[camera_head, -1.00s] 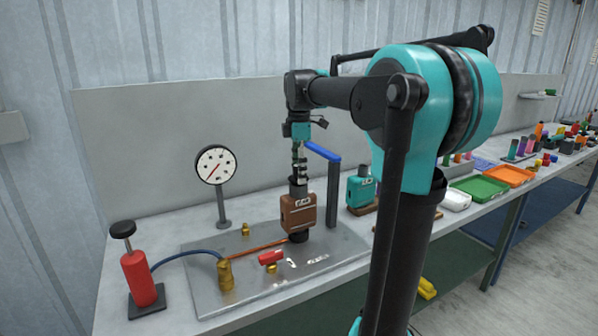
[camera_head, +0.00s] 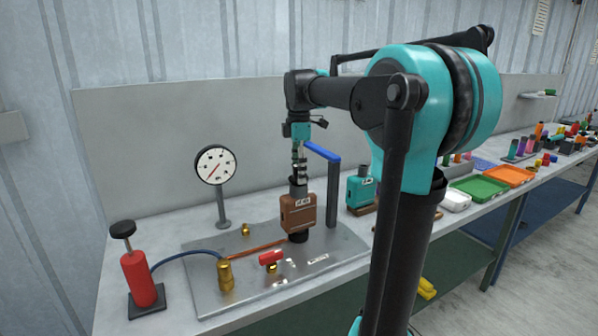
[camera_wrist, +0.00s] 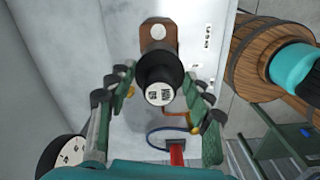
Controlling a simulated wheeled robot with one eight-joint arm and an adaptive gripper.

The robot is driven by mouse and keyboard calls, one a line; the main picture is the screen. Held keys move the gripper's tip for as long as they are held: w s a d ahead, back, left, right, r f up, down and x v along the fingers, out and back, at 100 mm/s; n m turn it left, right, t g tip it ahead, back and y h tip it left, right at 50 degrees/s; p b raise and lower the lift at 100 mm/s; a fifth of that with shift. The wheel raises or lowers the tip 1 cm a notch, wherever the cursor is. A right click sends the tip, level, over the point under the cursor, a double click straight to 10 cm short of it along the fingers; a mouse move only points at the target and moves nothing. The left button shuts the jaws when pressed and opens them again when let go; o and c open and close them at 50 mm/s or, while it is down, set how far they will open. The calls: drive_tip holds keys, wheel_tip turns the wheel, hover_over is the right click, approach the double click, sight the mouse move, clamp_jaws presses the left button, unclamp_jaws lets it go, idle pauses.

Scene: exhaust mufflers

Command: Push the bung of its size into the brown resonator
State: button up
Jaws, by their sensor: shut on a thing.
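The brown resonator (camera_head: 298,213) stands upright on a dark seat (camera_head: 298,237) on the metal plate. It also shows in the wrist view (camera_wrist: 150,27), beyond the bung. My gripper (camera_head: 298,170) is directly above the resonator, pointing down. In the wrist view its fingers (camera_wrist: 160,75) are on either side of a black round bung (camera_wrist: 160,75) with a white, marked end face, and they are shut on it. The bung is in line with the resonator's top. I cannot tell how far it sits in the opening.
A blue-topped post (camera_head: 333,190) stands close right of the resonator, with a teal muffler (camera_head: 360,188) beyond. A gauge (camera_head: 216,165) and red pump (camera_head: 140,275) stand left. A red-handled valve (camera_head: 271,259) and brass fittings sit on the plate (camera_head: 215,300). Green (camera_head: 478,188) and orange (camera_head: 508,176) trays lie right.

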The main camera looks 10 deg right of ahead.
drive_tip(key=shift+f, duration=0.55)
drive_tip(key=o, duration=1.1)
drive_tip(key=shift+o, duration=0.2)
wheel_tip(320, 180, up, 12)
